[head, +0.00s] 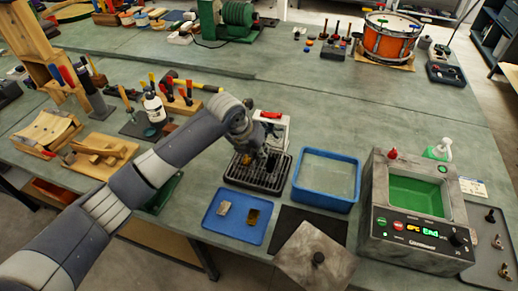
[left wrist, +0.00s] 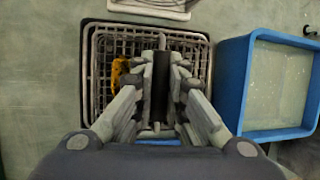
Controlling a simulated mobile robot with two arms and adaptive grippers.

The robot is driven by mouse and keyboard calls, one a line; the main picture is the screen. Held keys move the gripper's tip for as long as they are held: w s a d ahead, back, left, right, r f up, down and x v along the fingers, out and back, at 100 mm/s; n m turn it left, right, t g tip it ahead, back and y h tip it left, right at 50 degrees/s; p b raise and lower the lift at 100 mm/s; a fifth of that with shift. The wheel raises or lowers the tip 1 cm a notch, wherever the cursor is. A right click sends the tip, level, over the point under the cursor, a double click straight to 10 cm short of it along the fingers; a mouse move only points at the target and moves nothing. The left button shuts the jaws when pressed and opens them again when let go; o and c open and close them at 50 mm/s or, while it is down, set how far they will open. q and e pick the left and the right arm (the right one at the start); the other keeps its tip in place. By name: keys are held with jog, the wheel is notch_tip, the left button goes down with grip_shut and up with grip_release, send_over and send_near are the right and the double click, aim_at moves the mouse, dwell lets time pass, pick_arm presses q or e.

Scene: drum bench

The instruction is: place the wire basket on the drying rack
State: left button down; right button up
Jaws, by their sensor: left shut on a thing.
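The black drying rack (head: 250,187) lies on the bench in the middle of the head view; its dark rim (left wrist: 87,65) frames the left wrist view. The grey wire basket (left wrist: 105,58) appears over the rack, inside its outline, with a yellow piece (left wrist: 121,72) in it. My left gripper (head: 262,160) points down over the rack. In the left wrist view its fingers (left wrist: 160,85) are shut on the dark upright handle of the basket. Whether the basket touches the rack is hidden by the fingers. My right gripper is not in view.
A blue bin (head: 327,203) stands just right of the rack. A blue tray (head: 217,230) with two small parts lies in front. Further right is a grey cleaner (head: 410,245) with a green bath. A white stand with a red part (head: 270,115) is behind the rack.

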pick_arm(q)
jog(key=c, duration=2.1)
grip_release()
jog(key=shift+f, duration=0.15)
jog(key=o, duration=0.5)
jog(key=shift+c, duration=0.2)
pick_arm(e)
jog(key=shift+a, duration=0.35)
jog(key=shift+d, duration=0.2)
pick_arm(q)
jog(key=shift+s+a+r, duration=0.1)
jog(key=shift+a+r, duration=0.1)
jog(key=shift+r, duration=0.45)
jog(key=b+v, duration=0.1)
jog(key=v, duration=1)
jog(key=shift+b, duration=0.3)
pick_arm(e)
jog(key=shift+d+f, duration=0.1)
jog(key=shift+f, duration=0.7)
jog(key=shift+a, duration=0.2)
